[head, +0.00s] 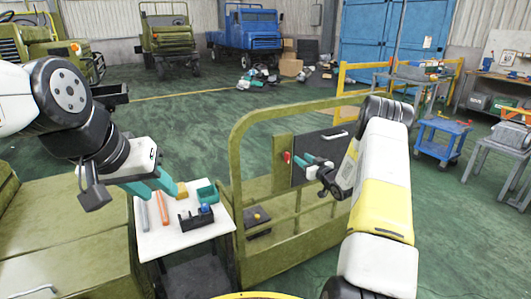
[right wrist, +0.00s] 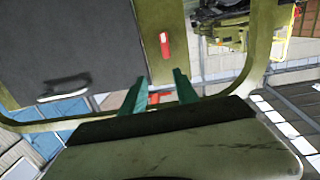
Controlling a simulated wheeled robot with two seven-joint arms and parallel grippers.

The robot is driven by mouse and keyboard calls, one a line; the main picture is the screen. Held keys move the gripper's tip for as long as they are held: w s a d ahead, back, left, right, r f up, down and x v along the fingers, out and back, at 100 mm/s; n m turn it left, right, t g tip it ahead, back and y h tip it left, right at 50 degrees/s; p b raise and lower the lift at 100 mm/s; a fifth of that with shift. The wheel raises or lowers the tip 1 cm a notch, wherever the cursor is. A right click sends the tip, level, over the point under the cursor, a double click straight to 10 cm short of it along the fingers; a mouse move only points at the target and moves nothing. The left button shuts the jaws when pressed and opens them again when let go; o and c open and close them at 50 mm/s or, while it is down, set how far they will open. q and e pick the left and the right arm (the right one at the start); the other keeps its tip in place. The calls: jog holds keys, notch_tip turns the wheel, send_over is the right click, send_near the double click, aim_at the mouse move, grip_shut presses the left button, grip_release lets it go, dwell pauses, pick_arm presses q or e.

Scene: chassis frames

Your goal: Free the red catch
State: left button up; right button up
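The red catch (head: 287,157) sits on the olive upright beside a dark panel (head: 312,147) in the green frame. In the right wrist view the red catch (right wrist: 164,45) stands out beyond my fingertips, with a second small red piece (right wrist: 160,96) lower, between the fingers. My right gripper (head: 308,161) is in front of the panel, just right of the catch; in the wrist view its teal fingers (right wrist: 159,82) are apart with no object clearly held. My left gripper (head: 165,190) hangs over the small white table, its teal fingers apparently apart and empty.
The white-topped table (head: 158,243) holds a teal bin (head: 207,191), a black holder (head: 196,218) and several small parts. A green railing (head: 237,160) surrounds the panel. A pale handle (head: 335,135) is on the panel. Open floor lies behind; a blue cart (head: 441,137) stands right.

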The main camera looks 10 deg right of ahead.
aim_at(289, 155)
jog(key=shift+y, duration=0.5)
jog(key=w+a, duration=0.1)
jog(key=w, duration=0.1)
jog(key=w+a+f, duration=0.1)
jog(key=w, duration=0.2)
jog(key=w+a+f, duration=0.1)
jog(key=w+a, duration=0.1)
jog(key=shift+w+a, duration=0.1)
jog(key=shift+w, duration=0.25)
jog(key=shift+c, duration=0.3)
grip_shut()
